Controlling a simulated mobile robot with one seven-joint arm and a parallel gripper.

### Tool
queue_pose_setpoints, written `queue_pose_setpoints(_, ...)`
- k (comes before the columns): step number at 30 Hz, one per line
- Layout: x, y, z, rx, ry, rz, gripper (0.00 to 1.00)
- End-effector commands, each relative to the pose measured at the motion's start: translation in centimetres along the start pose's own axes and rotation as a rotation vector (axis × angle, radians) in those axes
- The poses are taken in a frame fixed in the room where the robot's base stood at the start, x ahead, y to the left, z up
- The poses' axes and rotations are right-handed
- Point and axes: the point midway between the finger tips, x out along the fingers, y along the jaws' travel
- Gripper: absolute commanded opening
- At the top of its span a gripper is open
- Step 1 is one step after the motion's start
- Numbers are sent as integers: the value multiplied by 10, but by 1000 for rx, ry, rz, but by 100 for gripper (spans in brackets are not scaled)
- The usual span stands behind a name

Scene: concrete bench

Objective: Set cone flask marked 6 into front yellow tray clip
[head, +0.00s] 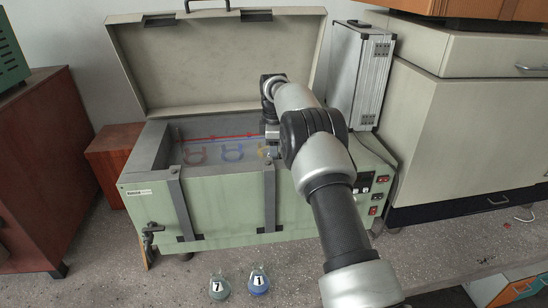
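The green water bath (228,208) stands with its beige lid raised. Inside it lies a tray with a row of coloured clips: a red clip (195,156), a blue clip (232,151) and a yellow clip (261,152), which is partly covered by my arm. My gripper (272,142) points down into the bath beside the yellow clip. Its fingers are too small and hidden to show whether it is open or holds anything. I see no flask marked 6; anything at the gripper's tip is hidden.
Two dark straps (182,210) cross the bath's front. A silver case (358,75) and a cabinet (465,115) stand at the right.

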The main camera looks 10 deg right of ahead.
Motion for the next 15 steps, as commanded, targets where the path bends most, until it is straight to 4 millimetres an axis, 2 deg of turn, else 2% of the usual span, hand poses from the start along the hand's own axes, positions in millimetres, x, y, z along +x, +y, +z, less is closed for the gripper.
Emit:
queue_pose_setpoints(8, -1, 0, 0, 0, 0, 1, 21)
queue_pose_setpoints(9, -1, 0, 0, 0, 0, 1, 58)
queue_pose_setpoints(12, -1, 0, 0, 0, 0, 1, 73)
queue_pose_setpoints(15, 0, 0, 0, 0, 0, 1, 73)
